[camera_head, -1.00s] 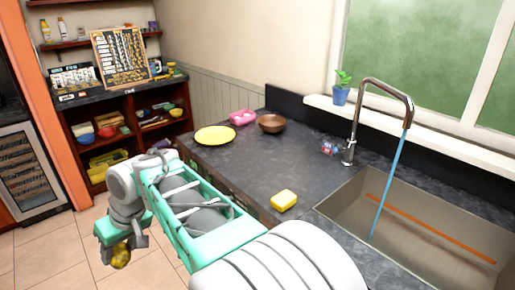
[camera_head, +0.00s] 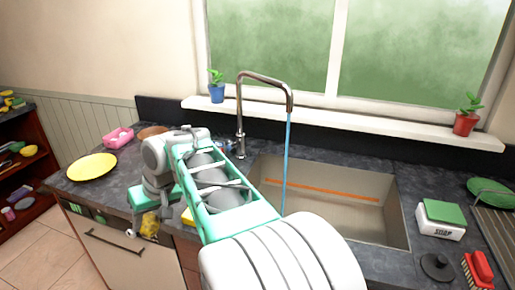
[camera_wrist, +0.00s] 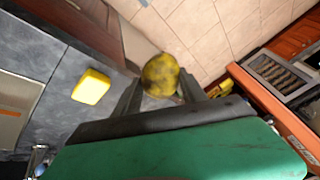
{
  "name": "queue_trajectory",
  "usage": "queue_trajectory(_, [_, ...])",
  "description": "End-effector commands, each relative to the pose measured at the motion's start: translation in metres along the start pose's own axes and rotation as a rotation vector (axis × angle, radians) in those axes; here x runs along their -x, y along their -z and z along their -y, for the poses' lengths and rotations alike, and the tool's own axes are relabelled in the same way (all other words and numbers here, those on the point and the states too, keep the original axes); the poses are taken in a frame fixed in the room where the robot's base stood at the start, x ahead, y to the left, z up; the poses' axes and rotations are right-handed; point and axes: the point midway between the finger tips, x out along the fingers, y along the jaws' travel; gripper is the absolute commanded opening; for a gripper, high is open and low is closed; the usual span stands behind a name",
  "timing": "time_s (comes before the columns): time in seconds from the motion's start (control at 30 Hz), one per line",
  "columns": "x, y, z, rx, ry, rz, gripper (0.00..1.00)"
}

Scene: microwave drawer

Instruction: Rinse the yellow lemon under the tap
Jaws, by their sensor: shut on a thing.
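The yellow lemon (camera_wrist: 161,75) has dark speckles and sits between the two fingers of my gripper (camera_wrist: 160,88) in the wrist view. In the head view my gripper (camera_head: 150,215) hangs at the left, with the lemon (camera_head: 150,224) below it, in front of the counter's drawer fronts. The tap (camera_head: 241,110) is a tall curved metal spout, and a blue stream of water (camera_head: 287,160) falls from it into the metal sink (camera_head: 395,215). The gripper and lemon are left of the sink and apart from the water.
A yellow sponge (camera_wrist: 91,86) lies on the counter, mostly hidden by my arm in the head view. A yellow plate (camera_head: 92,167), pink dish (camera_head: 118,138) and brown bowl (camera_head: 153,132) stand at the left.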

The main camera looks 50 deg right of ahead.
Motion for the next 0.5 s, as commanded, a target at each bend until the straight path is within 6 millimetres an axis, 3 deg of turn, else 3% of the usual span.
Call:
queue_trajectory(0.1, [0.032, 0.024, -0.063, -0.155, -0.064, -0.037, 0.05])
queue_trajectory(0.2, [0.063, 0.034, -0.120, -0.294, -0.121, -0.068, 0.05])
queue_trajectory(0.4, [0.129, 0.031, -0.224, -0.552, -0.229, -0.127, 0.05])
queue_trajectory(0.5, [0.151, 0.024, -0.257, -0.635, -0.264, -0.145, 0.05])
